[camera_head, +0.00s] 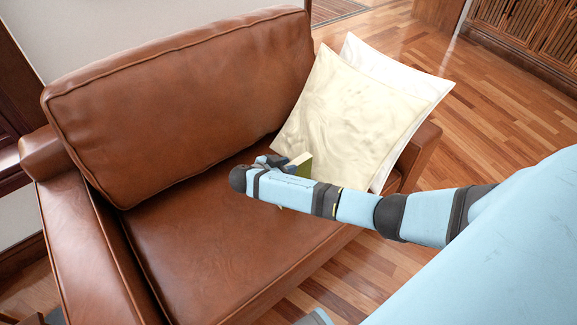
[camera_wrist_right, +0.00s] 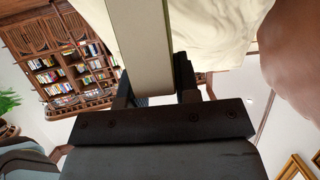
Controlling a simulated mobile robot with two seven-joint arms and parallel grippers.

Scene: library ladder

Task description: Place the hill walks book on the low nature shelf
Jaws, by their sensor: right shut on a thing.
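A book (camera_head: 303,164) with an olive-green cover and pale edge shows small beside the cream cushion in the head view. Its title cannot be read, so I cannot tell whether it is the hill walks book. My right gripper (camera_head: 280,162) is over the armchair seat, partly hidden by my own arm. In the right wrist view the book (camera_wrist_right: 143,45) stands between the dark jaws of the right gripper (camera_wrist_right: 155,88), which is shut on it. My left gripper is not in view. I cannot identify the low nature shelf.
A brown leather armchair (camera_head: 190,95) lies beneath my right arm. Cream (camera_head: 350,115) and white (camera_head: 405,75) cushions lean at its right side. A tall wooden bookcase (camera_wrist_right: 60,50) filled with books shows in the wrist view. Wooden floor (camera_head: 480,110) is clear at right.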

